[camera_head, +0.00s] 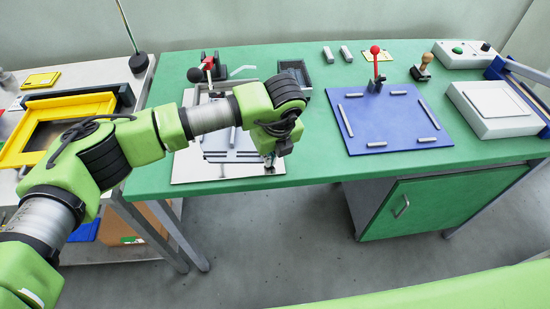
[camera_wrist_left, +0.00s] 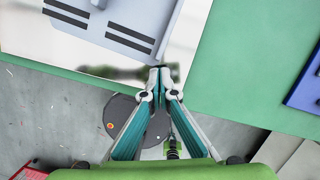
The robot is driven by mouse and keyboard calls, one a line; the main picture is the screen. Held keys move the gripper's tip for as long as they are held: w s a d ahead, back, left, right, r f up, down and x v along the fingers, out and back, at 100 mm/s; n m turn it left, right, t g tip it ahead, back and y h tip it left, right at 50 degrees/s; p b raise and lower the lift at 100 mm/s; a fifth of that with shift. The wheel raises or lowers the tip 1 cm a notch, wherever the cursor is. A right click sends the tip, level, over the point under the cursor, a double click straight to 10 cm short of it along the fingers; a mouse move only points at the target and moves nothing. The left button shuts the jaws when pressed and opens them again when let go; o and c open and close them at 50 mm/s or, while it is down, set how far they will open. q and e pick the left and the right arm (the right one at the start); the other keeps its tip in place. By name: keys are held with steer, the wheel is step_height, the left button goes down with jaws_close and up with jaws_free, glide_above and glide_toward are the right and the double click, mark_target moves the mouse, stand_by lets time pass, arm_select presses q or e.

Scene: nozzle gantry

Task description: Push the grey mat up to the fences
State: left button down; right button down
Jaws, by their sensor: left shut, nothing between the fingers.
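The grey mat (camera_wrist_left: 105,26), with dark stripes along its near edge, lies on a shiny pale plate in the left wrist view. In the head view the mat (camera_head: 212,143) is partly hidden behind my left arm. My left gripper (camera_wrist_left: 158,76) is shut and empty, its tips just off the mat's near edge, over the plate's near edge; contact cannot be told. In the head view this gripper (camera_head: 270,160) is at the plate's right side. The fences by the mat are mostly hidden by my arm. My right gripper is not in view.
The pale plate (camera_head: 185,168) lies on a green bench (camera_head: 310,140). A red-handled clamp (camera_head: 209,66) stands behind it. To the right is a blue plate (camera_head: 385,122) with grey bars and another red-handled clamp. Bare bench lies between the plates.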

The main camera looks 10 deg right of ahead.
arm_select(q)
steer(key=shift+w+a+f, duration=0.1)
steer(key=shift+w+a, duration=0.05)
steer(key=shift+w, duration=0.15)
steer(key=shift+w+b, duration=0.15)
steer(key=shift+b, duration=0.15)
steer(key=w+b, duration=0.1)
steer(key=w, duration=0.1)
steer(key=w+a+b, duration=0.1)
steer(key=w+b, duration=0.1)
steer(key=w+a+b, duration=0.1)
steer(key=w+b, duration=0.1)
steer(key=shift+a+f, duration=0.1)
steer(key=shift+f, duration=0.1)
steer(key=shift+w+a+r, duration=0.15)
steer(key=shift+w+r, duration=0.05)
steer(key=shift+w, duration=0.2)
steer(key=shift+r, duration=0.1)
